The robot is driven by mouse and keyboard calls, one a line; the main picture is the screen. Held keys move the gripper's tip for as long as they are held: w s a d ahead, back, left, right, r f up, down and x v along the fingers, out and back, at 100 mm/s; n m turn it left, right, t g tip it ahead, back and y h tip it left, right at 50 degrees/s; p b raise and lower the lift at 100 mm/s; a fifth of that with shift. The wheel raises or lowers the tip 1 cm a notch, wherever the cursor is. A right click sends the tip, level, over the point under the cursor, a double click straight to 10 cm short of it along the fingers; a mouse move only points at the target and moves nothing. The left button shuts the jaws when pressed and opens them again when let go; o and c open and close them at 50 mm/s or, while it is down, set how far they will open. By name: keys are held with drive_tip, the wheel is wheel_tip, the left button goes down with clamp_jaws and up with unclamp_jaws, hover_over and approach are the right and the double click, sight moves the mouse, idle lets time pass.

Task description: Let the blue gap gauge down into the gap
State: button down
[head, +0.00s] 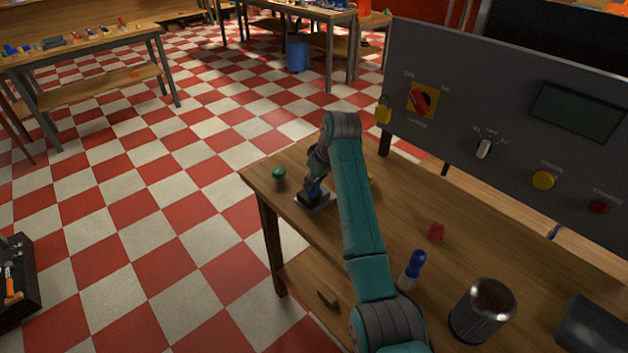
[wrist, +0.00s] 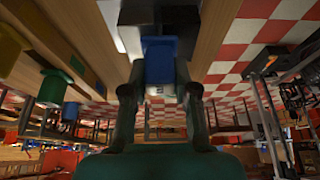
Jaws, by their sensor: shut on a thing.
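My gripper (wrist: 160,90) is shut on the blue gap gauge (wrist: 160,62), with one finger on each side of it in the wrist view. The gauge's far end meets or overlaps a black block (wrist: 160,12); I cannot tell whether it touches or has entered a gap. Only a little blue shows there. The gap itself is hidden.
A green knob-like thing (head: 279,173) lies left of the block. On the wooden bench (head: 460,255) are a red part (head: 435,232), a blue-and-white bottle-like thing (head: 412,270) and a metal cylinder (head: 483,310). A grey control panel (head: 500,125) stands along the back.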

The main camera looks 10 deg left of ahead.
drive_tip(key=c, duration=0.8)
unclamp_jaws()
